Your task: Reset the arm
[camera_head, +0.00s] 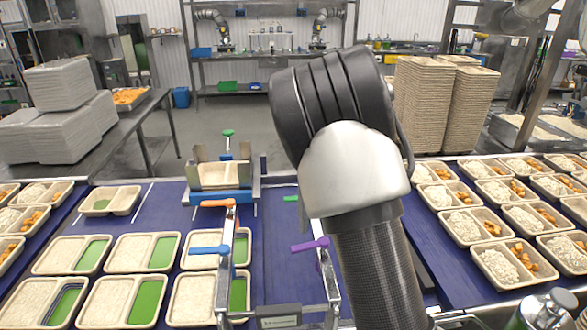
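My arm rises from the bottom middle to right of centre as a dark tube with a silver elbow and a black joint above it. My gripper is not visible in the head camera view, so its opening and contents cannot be seen. The arm hides part of the blue belt (279,240) and whatever lies behind it.
Trays with rice and green compartments (143,252) fill the left side; rice-and-orange-food trays (505,265) fill the right. Metal rails with an orange handle (217,203) and a purple handle (309,244) stand mid-belt. A tray holder (222,197) lies beyond. Tray stacks (425,105) stand behind.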

